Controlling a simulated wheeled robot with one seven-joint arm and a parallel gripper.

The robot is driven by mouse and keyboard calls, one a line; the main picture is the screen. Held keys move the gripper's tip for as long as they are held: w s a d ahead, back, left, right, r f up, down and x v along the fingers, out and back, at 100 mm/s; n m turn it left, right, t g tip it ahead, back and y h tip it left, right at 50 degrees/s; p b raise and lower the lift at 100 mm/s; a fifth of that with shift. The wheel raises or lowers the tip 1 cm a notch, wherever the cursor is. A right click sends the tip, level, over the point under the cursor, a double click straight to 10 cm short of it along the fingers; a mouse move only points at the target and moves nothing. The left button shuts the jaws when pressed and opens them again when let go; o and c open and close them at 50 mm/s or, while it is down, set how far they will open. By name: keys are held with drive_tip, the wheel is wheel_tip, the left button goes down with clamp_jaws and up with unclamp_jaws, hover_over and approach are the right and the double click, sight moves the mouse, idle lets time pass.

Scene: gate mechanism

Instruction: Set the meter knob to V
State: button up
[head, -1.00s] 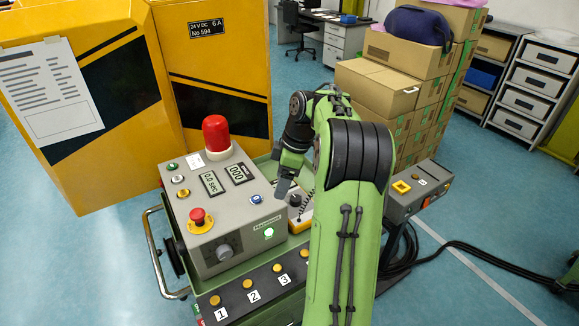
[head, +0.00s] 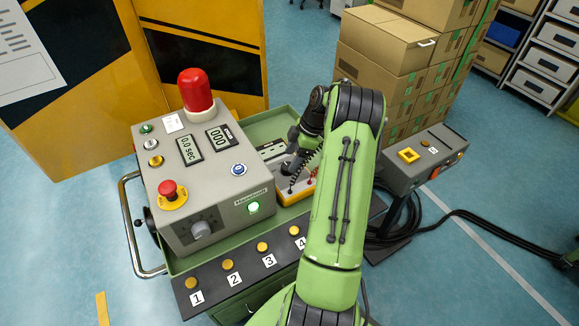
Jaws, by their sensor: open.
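The meter (head: 293,192) is a yellow-orange and white box in the green tray, to the right of the grey control box. Red and black leads are plugged into its near side. My arm covers much of it, and I cannot make out its knob or any V mark. My gripper (head: 287,168) is a dark shape pointing down over the meter, partly hidden by my own arm. It is open; whether it touches the meter cannot be told.
The grey control box (head: 215,205) with a red lamp (head: 196,90) and red stop button (head: 168,188) stands close on the left. A numbered button strip (head: 245,262) runs along the front. A grey pedestal box (head: 425,160) and cardboard boxes (head: 385,55) stand right and behind.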

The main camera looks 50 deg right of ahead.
sight(288, 166)
drive_tip(key=x, duration=0.3)
drive_tip(key=shift+f, duration=0.15)
drive_tip(key=shift+c, duration=0.3)
drive_tip(key=c, duration=1)
drive_tip(key=shift+o, duration=0.2)
drive_tip(key=shift+m+b, duration=0.3)
drive_tip(key=shift+b, duration=0.05)
drive_tip(key=m+h+b, duration=0.1)
drive_tip(key=m, duration=0.1)
drive_tip(key=m+t+h+b, duration=0.1)
drive_tip(key=m, duration=0.2)
drive_tip(key=shift+a, duration=0.2)
drive_tip(key=m+h+b, duration=0.1)
drive_tip(key=m, duration=0.2)
drive_tip(key=m+h+b, duration=0.1)
drive_tip(key=m, duration=0.2)
drive_tip(key=shift+a+t, duration=0.1)
drive_tip(key=shift+t, duration=0.2)
drive_tip(key=shift+m, duration=0.3)
